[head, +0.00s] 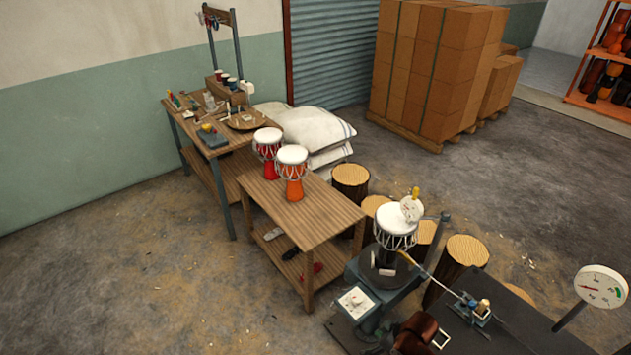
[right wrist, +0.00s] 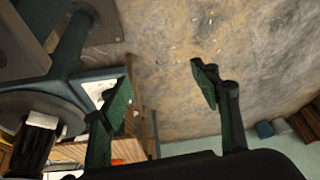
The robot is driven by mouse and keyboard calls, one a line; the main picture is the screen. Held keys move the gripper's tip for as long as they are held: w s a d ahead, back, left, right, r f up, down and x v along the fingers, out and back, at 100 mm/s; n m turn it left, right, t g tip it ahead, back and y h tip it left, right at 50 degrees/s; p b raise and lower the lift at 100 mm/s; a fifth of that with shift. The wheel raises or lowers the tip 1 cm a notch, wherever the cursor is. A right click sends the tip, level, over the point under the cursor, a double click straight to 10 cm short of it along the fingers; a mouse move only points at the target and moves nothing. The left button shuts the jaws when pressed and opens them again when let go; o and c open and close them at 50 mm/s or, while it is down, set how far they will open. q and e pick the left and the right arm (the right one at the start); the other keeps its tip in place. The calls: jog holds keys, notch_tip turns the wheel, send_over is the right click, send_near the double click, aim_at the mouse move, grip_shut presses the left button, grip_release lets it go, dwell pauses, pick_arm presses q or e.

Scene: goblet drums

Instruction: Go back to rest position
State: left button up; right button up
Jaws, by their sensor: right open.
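My right gripper (right wrist: 162,85) is open in the right wrist view, its two green-padded fingers wide apart with nothing between them. Concrete floor shows beyond the gap. My left gripper is in no view, and the head view shows neither gripper. A red goblet drum (head: 267,151) and an orange goblet drum (head: 294,187) stand upright on the wooden bench (head: 318,222) in the head view. A third drum with a white head (head: 396,221) and dark body stands on the grey-blue machine (head: 352,273), with a round dial at its top.
Several log stumps (head: 465,250) stand behind the machine. A dark table (head: 505,325) with a small tool and a dial gauge (head: 600,287) is at lower right. White sacks (head: 315,130) and stacked cartons (head: 430,60) are at the back. Floor is clear at left and far right.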

jog(key=s+d+r+m+h, duration=0.1)
jog(key=s+d+m+h, duration=0.15)
jog(key=s+d, duration=0.5)
jog(key=s+d+r+m+h, duration=0.1)
jog(key=s+d+m, duration=0.3)
jog(key=s, duration=0.6)
jog(key=s+d+m+h, duration=0.25)
jog(key=s+d, duration=0.25)
jog(key=s, duration=0.4)
notch_tip(320, 180, down, 29)
jog(key=s+a+y, duration=0.1)
jog(key=s+y, duration=0.1)
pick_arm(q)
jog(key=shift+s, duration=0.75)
pick_arm(e)
jog(key=s+f+g, duration=0.2)
jog(key=s+f, duration=1.5)
jog(key=s, duration=0.2)
jog(key=shift+a+f+n, duration=0.2)
jog(key=shift+f+n, duration=0.1)
